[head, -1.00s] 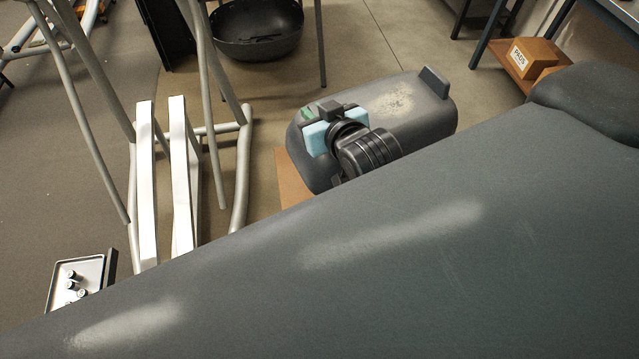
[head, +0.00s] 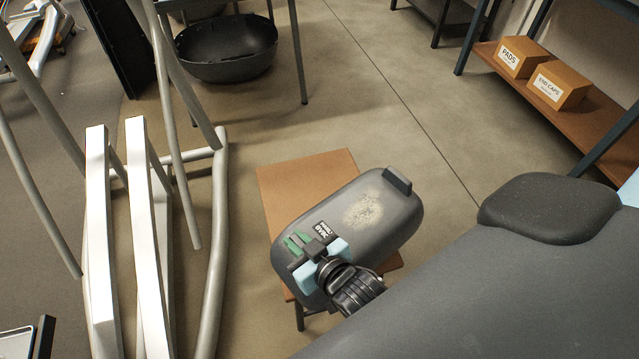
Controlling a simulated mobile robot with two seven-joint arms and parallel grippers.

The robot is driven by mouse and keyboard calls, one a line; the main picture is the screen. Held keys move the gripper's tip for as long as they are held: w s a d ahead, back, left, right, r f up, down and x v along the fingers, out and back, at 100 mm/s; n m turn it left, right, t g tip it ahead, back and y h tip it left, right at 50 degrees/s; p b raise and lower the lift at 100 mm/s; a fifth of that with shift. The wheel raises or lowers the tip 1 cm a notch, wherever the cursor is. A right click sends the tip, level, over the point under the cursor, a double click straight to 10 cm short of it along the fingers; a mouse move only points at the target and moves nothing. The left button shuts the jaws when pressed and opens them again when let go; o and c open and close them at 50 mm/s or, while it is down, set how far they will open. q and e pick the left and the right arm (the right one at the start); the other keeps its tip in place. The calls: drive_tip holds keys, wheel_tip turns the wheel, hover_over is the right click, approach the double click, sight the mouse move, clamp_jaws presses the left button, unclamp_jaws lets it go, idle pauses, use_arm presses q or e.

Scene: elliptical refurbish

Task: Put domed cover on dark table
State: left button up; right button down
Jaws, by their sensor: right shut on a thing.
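The domed cover (head: 388,218) is a grey, rounded shell with a pale worn patch, a small dark block at its far end and a green and black label near my gripper. My right gripper (head: 318,260) is shut on its near left end, with light blue finger pads showing. The cover hangs over or in front of a brown-topped stool (head: 305,172); I cannot tell whether they touch. A dark table (head: 437,22) shows only partly at the top edge, its top out of frame. My left gripper is not in view.
Grey tubular frames with two white rails (head: 140,230) stand at the left. A shelf (head: 590,125) at the right holds boxes marked PADS (head: 518,55) and END CAPS (head: 560,84). The floor between is clear.

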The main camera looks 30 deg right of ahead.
drive_tip(key=shift+w, duration=0.15)
drive_tip(key=w+d+f+b, duration=0.1)
drive_tip(key=w+d+f, duration=0.1)
drive_tip(key=w, duration=0.5)
drive_tip(key=w+d+f+b, duration=0.2)
drive_tip(key=w+f, duration=0.1)
drive_tip(key=w, duration=0.5)
idle(0.3)
drive_tip(key=shift+w+f, duration=0.1)
drive_tip(key=shift+f, duration=0.05)
drive_tip(key=c, duration=1.8)
unclamp_jaws()
drive_tip(key=shift+f, duration=0.15)
drive_tip(key=o, duration=0.4)
